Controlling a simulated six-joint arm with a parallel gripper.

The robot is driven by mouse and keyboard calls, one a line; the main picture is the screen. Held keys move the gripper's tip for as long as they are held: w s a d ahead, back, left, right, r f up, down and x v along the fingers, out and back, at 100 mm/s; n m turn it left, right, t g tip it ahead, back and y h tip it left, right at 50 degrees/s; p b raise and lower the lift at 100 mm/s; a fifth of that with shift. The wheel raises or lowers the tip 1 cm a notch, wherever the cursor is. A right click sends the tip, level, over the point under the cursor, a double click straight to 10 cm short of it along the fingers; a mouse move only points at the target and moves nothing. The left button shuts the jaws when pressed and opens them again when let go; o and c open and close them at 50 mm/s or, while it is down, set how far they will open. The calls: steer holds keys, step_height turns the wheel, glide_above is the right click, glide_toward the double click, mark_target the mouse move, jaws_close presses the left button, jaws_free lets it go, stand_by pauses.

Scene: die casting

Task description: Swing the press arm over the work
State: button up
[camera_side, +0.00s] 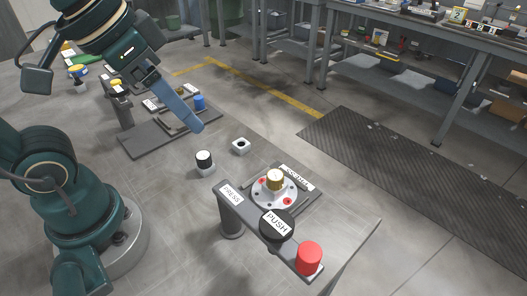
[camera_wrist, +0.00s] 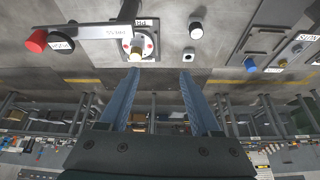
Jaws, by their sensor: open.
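The press arm (camera_side: 247,215) is a grey bar on a round post, with a "PRESS" label, a black "PUSH" disc (camera_side: 277,225) and a red knob (camera_side: 309,258) at its outer end. In the side view it runs along the near side of the work (camera_side: 274,190), a white round flange with a brass cylinder; the disc is beside the cylinder, not over it. In the wrist view the bar (camera_wrist: 100,32) and red knob (camera_wrist: 36,40) lie at the upper left. My gripper (camera_side: 197,128) is raised, open and empty, well away from the knob; its two blue fingers (camera_wrist: 160,77) are spread.
A black-capped white cylinder (camera_side: 204,161) and a small white block (camera_side: 241,146) stand between my gripper and the work. A second station (camera_side: 140,143) with a blue knob is behind. Workbenches (camera_side: 430,40) line the back; a dark mat (camera_side: 400,160) covers floor at the right.

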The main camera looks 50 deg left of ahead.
steer(key=w+d+r+m+g, duration=0.2)
steer(key=w+d+r+m, duration=0.15)
steer(key=d, duration=0.25)
steer(key=m+g, duration=0.3)
steer(key=m, duration=0.4)
glide_above(310, 252)
steer(key=shift+n, duration=0.25)
step_height(310, 252, down, 7)
steer(key=shift+w+a+r, duration=0.1)
steer(key=shift+w+r, duration=0.05)
steer(key=shift+s+f, duration=0.2)
steer(key=shift+f, duration=2.4)
jaws_close()
